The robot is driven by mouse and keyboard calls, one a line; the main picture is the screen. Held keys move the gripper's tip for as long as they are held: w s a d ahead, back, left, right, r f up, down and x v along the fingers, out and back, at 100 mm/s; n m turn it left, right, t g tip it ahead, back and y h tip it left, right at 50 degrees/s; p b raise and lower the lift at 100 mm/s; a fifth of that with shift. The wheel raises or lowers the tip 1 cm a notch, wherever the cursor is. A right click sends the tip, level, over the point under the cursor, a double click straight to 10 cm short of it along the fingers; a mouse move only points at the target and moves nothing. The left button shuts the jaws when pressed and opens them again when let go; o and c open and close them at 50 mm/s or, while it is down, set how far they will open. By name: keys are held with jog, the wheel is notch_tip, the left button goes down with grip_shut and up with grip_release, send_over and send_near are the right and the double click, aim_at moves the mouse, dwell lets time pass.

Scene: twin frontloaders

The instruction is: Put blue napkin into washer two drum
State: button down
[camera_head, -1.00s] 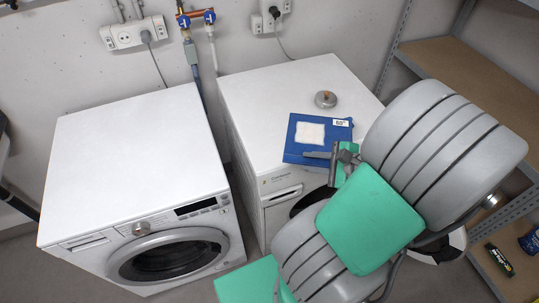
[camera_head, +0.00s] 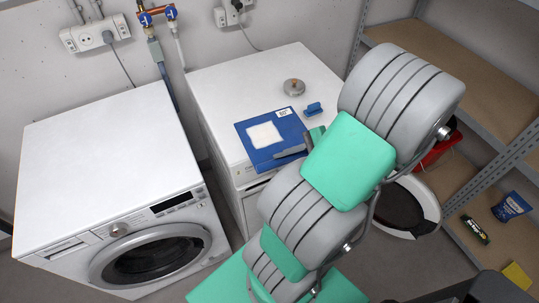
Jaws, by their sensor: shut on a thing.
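The blue napkin (camera_head: 255,130), flat and square with a white centre and a small "60°" tag, is over the top of the right machine (camera_head: 235,85). I cannot tell whether it still touches the top. My gripper (camera_head: 291,152) is shut on its front right edge; the arm hides part of the fingers. The right machine's round door (camera_head: 429,190) stands open to the right. Its drum opening is hidden behind my arm. The left machine (camera_head: 105,150) has its dark round door (camera_head: 150,262) shut. I cannot read a number on either.
A round metal knob-like item (camera_head: 294,87) and a small blue piece (camera_head: 314,109) lie on the right machine's top. A shelf rack (camera_head: 455,75) stands at the right, with a dark blue packet (camera_head: 510,207) low on it. A narrow gap separates the machines.

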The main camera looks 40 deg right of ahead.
jog(key=w, duration=0.2)
jog(key=w+f, duration=0.1)
jog(key=shift+d+f, duration=0.1)
jog(key=shift+d, duration=0.2)
jog(key=w+d+f+p, duration=0.1)
jog(key=w+f, duration=0.3)
jog(key=f, duration=0.4)
jog(key=shift+w+d+f, duration=0.15)
jog(key=shift+w+f, duration=0.15)
jog(key=shift+f, duration=0.1)
jog(key=c, duration=1.2)
grip_release()
jog(key=shift+c, duration=0.2)
jog(key=shift+f, duration=0.1)
